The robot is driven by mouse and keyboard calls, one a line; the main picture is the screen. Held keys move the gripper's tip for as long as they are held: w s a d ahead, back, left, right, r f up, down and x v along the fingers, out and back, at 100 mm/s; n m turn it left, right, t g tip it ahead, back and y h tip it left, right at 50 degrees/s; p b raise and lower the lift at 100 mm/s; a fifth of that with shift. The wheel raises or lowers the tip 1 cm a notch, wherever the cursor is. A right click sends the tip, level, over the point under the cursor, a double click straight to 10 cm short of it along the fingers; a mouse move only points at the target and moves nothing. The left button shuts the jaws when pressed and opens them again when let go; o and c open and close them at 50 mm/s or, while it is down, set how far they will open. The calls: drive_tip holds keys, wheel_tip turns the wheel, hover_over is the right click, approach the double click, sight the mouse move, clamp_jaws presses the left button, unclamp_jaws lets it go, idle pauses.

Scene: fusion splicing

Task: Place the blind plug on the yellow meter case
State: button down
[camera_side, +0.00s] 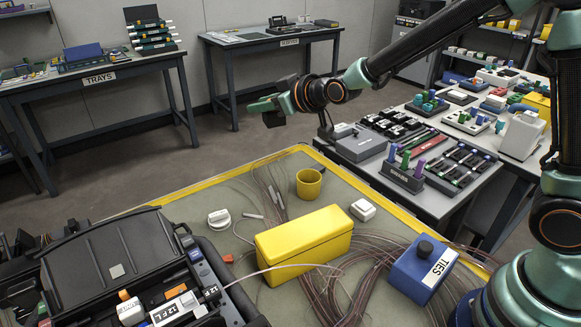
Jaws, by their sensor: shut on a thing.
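The yellow meter case (303,243) is a long box with a flat, bare top, lying on the yellow-edged work mat in the foreground. My gripper (263,108) is high above and behind it, over the far edge of the mat, pointing left. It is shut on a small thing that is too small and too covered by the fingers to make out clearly. I cannot tell for sure that it is the blind plug. The gripper is well clear of the meter case.
A yellow cup (309,183), a white puck (219,219), a small white box (363,209) and a blue TIES box (423,269) with a black knob stand around the case. Loose cables cross the mat. An open black case (120,262) fills the lower left.

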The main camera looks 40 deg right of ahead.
drive_tip(key=s+d+r+m+h, duration=0.2)
drive_tip(key=s+d+r, duration=0.5)
drive_tip(key=s+d, duration=0.3)
drive_tip(key=shift+s+d+r+h, duration=0.3)
drive_tip(key=shift+s+d+r, duration=0.05)
drive_tip(key=shift+s+d, duration=0.05)
drive_tip(key=w+a+f+n+y, duration=0.2)
drive_tip(key=w+a+f+y, duration=0.1)
drive_tip(key=w+a+f, duration=0.8)
drive_tip(key=w+a, duration=0.1)
drive_tip(key=a, duration=0.2)
drive_tip(key=shift+w+n, duration=0.25)
drive_tip(key=shift+n, duration=0.05)
wheel_tip(320, 180, down, 19)
drive_tip(key=shift+f, duration=0.2)
idle(0.3)
